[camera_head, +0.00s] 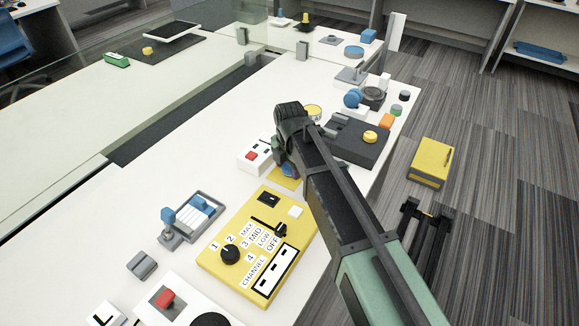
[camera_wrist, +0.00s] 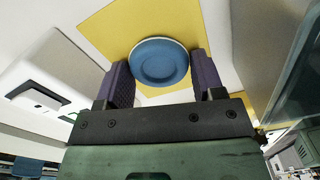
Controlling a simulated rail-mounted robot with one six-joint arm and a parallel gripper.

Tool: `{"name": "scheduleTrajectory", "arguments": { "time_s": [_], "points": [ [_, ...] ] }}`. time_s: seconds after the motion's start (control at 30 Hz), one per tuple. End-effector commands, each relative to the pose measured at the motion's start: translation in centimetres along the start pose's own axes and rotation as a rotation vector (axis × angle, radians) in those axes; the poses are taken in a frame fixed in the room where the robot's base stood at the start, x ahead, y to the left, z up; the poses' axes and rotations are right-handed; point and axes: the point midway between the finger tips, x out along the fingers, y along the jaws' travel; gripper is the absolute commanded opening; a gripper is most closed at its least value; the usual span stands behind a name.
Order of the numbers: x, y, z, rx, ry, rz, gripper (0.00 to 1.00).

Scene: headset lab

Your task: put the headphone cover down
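The headphone cover (camera_wrist: 160,62) is a round blue disc with a pale rim. In the wrist view it fills the gap between the two dark purple fingers of my gripper (camera_wrist: 160,75), and its edges meet both of them. A flat yellow patch (camera_wrist: 113,27) lies behind it. I cannot tell whether the cover touches that patch. In the head view my gripper (camera_head: 290,170) points down over the white table, and a bit of blue shows at its fingertips. The yellow patch (camera_head: 284,183) shows partly below them; my arm hides the rest.
A white box with a red button (camera_head: 252,156) stands close left of my gripper. A yellow control panel (camera_head: 257,245) lies in front. A dark tray with a yellow knob (camera_head: 370,137) is to the right. Bare white tabletop (camera_head: 185,150) lies to the left.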

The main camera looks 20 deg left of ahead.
Motion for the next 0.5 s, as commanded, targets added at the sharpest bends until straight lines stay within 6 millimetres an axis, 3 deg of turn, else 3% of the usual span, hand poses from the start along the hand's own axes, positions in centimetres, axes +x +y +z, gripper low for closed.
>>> {"name": "scheduleTrajectory", "arguments": {
  "time_s": [0.13, 0.37, 0.5],
  "points": [
    [-0.1, 0.0, 0.0, 0.000, 0.000, 0.000, 0.82],
    [-0.1, 0.0, 0.0, 0.000, 0.000, 0.000, 0.82],
    [-1.2, 0.0, 0.0, 0.000, 0.000, 0.000, 0.82]
  ]
}}
